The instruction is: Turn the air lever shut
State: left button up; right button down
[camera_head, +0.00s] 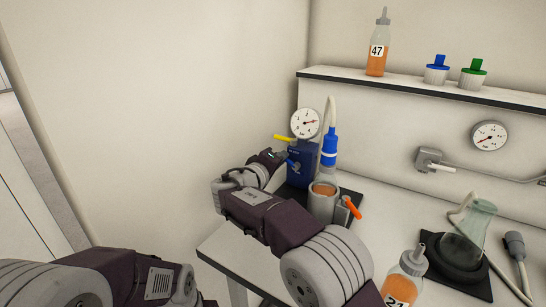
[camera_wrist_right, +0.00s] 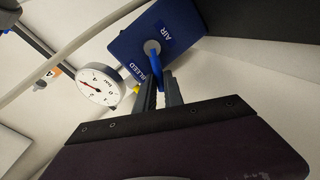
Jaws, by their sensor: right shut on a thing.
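The blue valve box (camera_head: 299,178) stands at the back of the bench and shows close up in the wrist view (camera_wrist_right: 128,38), marked AIR and BLEED. A blue lever (camera_wrist_right: 156,66) comes out of a grey hub (camera_wrist_right: 152,47) beside the AIR mark. My right gripper (camera_head: 288,158) is at the box's face, with its fingers (camera_wrist_right: 160,88) shut on the blue lever. The lever is mostly hidden by the gripper in the head view. A yellow lever (camera_head: 284,138) points left near the top of the box. My left gripper is out of view.
A pressure gauge (camera_head: 305,123) sits above the box. A metal cup (camera_head: 322,203) with orange liquid, an orange-handled tap (camera_head: 352,208) and a blue-collared tube (camera_head: 329,145) stand close beside my right arm. Bottle 21 (camera_head: 405,275) is nearer. A shelf (camera_head: 420,87) runs behind.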

jog(key=n+p, duration=0.1)
jog(key=f+n+p, duration=0.1)
jog(key=n, duration=0.1)
jog(key=shift+w+a+f+g+h, duration=0.1)
jog(key=shift+w+a+g+h, duration=0.05)
jog(key=shift+a+g+h, duration=0.2)
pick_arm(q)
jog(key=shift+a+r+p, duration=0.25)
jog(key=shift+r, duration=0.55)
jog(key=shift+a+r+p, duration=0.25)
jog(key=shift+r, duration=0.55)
pick_arm(e)
jog(key=shift+f+n, duration=0.35)
jog(key=shift+n, duration=0.15)
jog(key=shift+f, duration=0.1)
jog(key=c, duration=1.5)
grip_release()
jog(key=shift+o, duration=0.2)
jog(key=v, duration=0.9)
